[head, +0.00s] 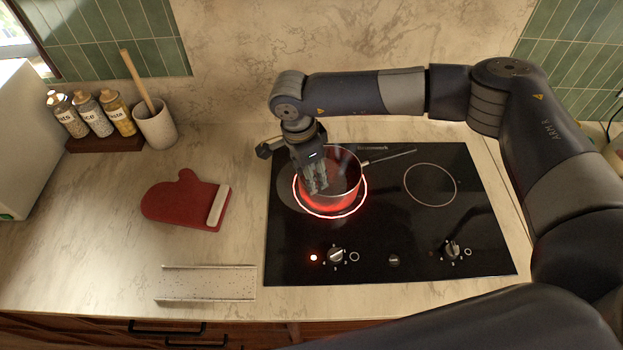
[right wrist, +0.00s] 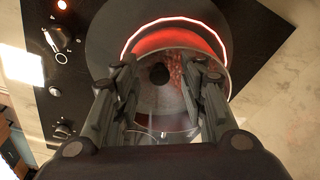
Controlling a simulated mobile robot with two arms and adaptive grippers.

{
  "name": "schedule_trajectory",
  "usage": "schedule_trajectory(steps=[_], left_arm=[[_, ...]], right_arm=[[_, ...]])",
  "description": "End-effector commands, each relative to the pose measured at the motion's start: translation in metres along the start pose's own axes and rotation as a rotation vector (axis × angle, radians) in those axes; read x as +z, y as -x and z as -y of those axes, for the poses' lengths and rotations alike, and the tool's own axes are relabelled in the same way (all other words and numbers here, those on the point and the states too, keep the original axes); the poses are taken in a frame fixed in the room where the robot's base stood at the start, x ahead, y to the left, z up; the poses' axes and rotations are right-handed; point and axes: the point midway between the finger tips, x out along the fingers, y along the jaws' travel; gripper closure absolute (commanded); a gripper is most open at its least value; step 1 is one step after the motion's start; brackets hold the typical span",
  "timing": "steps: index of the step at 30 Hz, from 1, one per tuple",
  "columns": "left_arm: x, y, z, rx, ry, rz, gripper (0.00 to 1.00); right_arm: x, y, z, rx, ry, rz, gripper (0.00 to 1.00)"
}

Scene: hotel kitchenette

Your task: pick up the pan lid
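The pan (head: 345,188) stands on the glowing left ring of the hob, its handle pointing to the back right. In the right wrist view, what looks like the clear pan lid (right wrist: 160,98) lies over the pan, with a dark round knob (right wrist: 159,73) near its middle. My right gripper (head: 316,188) is over the pan, fingers pointing down. In the right wrist view its fingers (right wrist: 162,70) are spread, one on each side of the knob, with gaps visible. I cannot tell how high the fingertips are above the lid. My left gripper is not in view.
The black hob (head: 390,255) has a lit red light and knobs in front. A red oven mitt (head: 180,200) and a metal rack (head: 207,284) lie to the left. Spice jars (head: 92,115) and a utensil cup (head: 156,127) stand at the back left. The right ring (head: 430,185) is empty.

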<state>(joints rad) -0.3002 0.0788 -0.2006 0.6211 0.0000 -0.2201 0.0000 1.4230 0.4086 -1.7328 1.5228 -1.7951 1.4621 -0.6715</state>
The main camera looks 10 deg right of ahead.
Motion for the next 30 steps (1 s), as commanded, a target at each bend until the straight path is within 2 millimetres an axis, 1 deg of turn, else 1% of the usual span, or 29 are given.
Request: schedule_trajectory(steps=[1, 2, 3, 5, 6, 7, 17, 23, 26, 30], left_arm=[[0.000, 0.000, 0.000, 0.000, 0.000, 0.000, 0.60], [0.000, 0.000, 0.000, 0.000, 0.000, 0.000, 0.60], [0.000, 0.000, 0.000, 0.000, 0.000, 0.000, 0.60], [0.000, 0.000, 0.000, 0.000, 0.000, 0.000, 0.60], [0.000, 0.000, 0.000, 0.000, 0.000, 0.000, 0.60], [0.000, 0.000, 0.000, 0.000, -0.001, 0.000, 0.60], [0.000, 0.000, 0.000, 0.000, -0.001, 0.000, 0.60], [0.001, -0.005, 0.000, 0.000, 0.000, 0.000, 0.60], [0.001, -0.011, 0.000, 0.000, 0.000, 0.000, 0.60], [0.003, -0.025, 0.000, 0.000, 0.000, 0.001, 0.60]], right_arm=[[0.000, 0.000, 0.000, 0.000, 0.000, 0.000, 0.61], [0.000, 0.000, 0.000, 0.000, 0.000, 0.000, 0.65], [0.000, 0.000, 0.000, 0.000, 0.000, 0.000, 0.74], [0.000, 0.000, 0.000, 0.000, 0.000, 0.000, 0.88], [0.000, 0.000, 0.000, 0.000, 0.000, 0.000, 0.97], [0.000, 0.000, 0.000, 0.000, 0.000, 0.000, 1.00], [0.000, 0.001, 0.000, -0.001, 0.000, 0.000, 1.00], [0.000, 0.004, 0.001, -0.002, 0.000, 0.001, 1.00], [-0.001, 0.009, 0.001, -0.002, -0.001, 0.000, 1.00], [-0.003, 0.024, 0.001, -0.005, 0.000, 0.001, 1.00]])
